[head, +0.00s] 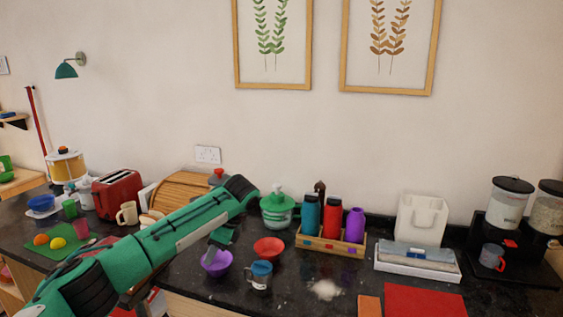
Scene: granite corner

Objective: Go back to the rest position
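My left arm (150,245), green and black, reaches in from the lower left across the counter. My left gripper (211,254) hangs below its end, pointing down at a purple bowl (217,267). The fingertips overlap the bowl in the picture. I cannot tell whether they touch it or how far apart they are. My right gripper is not in view.
The dark counter (205,287) holds a red bowl (269,247), a blue-topped mug (260,275), a wooden bottle caddy (330,242), a red toaster (118,194) and a wooden bread box (178,190). A red mat (425,301) lies at the front right. Dispensers (507,203) stand far right.

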